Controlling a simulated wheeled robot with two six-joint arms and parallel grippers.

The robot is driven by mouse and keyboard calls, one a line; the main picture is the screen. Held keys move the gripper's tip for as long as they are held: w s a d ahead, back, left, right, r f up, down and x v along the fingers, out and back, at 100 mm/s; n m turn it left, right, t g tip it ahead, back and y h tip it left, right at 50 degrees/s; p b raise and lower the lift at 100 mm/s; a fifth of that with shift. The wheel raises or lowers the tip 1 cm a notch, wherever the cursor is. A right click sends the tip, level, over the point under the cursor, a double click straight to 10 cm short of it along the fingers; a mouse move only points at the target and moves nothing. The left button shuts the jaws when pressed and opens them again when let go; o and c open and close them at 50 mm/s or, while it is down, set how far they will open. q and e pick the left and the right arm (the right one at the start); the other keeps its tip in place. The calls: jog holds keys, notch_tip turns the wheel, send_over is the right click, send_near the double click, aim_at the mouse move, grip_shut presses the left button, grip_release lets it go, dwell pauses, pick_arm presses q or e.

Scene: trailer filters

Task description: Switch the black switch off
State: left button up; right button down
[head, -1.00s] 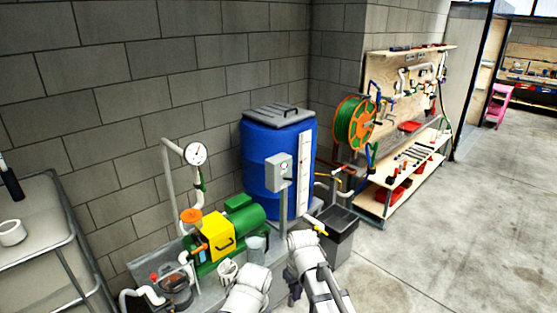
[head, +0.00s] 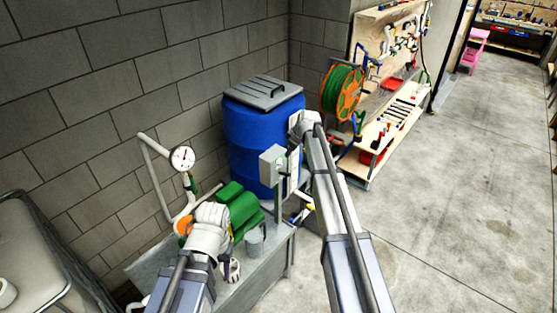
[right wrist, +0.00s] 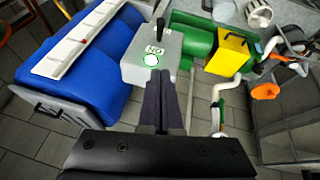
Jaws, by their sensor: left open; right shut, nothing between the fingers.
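The black switch (right wrist: 160,28) is a small lever on a grey control box (right wrist: 140,66), near the top of the right wrist view. A green-ringed round element (right wrist: 152,60) and a small label sit on the same face. In the head view the box (head: 271,167) stands on a post before the blue barrel; the switch is not clear there. My right gripper (right wrist: 162,84) is shut and empty, its fingertips close to the box face by the green ring, apart from the lever. My left gripper (head: 224,268) is open, low near the pump bench and mostly hidden by its arm.
The blue barrel (head: 252,145) is close behind the box. The green pump (head: 238,208), its yellow cover (right wrist: 228,55) and a grey bucket (head: 255,242) are on the bench beside it. A gauge (head: 182,159) stands at left. Open floor (head: 450,190) lies to the right.

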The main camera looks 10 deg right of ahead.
jog(key=shift+w+d+r, duration=0.1)
jog(key=shift+r, duration=0.05)
jog(key=b, duration=1)
send_over(286, 175)
jog(key=a, duration=0.1)
notch_tip(286, 175, down, 10)
jog(key=shift+d+f+b, duration=0.25)
jog(key=shift+f+b, duration=0.7)
jog(key=shift+f, duration=0.05)
jog(key=shift+d+f+b, duration=0.25)
jog(key=shift+f+b, duration=0.1)
